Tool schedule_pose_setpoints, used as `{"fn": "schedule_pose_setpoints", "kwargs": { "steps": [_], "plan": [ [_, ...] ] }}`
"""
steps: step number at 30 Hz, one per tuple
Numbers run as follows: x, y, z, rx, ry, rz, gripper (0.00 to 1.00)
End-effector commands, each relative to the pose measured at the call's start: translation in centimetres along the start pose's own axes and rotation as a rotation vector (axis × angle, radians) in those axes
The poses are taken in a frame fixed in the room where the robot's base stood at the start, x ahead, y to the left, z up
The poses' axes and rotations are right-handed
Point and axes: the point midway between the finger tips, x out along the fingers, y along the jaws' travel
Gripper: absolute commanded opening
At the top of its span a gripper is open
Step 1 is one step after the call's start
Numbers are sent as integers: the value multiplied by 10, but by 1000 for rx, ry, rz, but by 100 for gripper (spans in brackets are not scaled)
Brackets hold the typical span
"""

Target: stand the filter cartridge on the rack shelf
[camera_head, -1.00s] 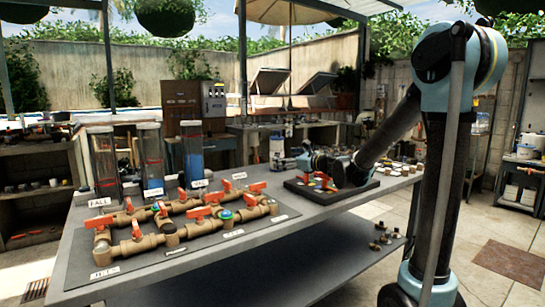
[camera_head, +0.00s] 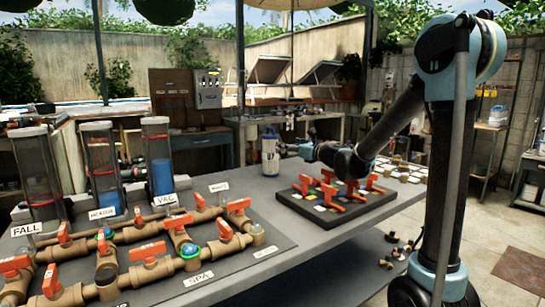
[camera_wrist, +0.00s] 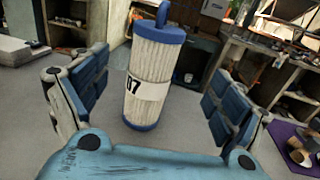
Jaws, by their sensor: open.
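The filter cartridge (camera_head: 270,152) is a white pleated cylinder with blue end caps and a blue loop handle on top. It stands upright on the far part of the grey bench. In the wrist view the cartridge (camera_wrist: 153,75) is labelled 07 and stands between my spread fingers, with visible gaps on both sides. My gripper (camera_head: 293,150) is open, low over the bench, just right of the cartridge in the head view. It also shows open in the wrist view (camera_wrist: 157,78). I cannot tell which surface is the rack shelf.
Brass pipework with red valve handles (camera_head: 150,252) fills the near bench, with clear columns (camera_head: 101,165) behind it. A dark board with red handles (camera_head: 335,198) lies under my arm. A shelving unit (camera_head: 535,160) stands at the right. Bare bench surrounds the cartridge.

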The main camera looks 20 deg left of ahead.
Motion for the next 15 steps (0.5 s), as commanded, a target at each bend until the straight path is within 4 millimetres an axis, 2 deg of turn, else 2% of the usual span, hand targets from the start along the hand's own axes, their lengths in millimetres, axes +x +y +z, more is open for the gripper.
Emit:
{"fn": "schedule_pose_setpoints", "kwargs": {
  "steps": [9, 15],
  "plan": [
    [50, 4, 0, 0, 0, 6, 89],
    [64, 5, 0, -1, 0, 6, 89]
  ]
}}
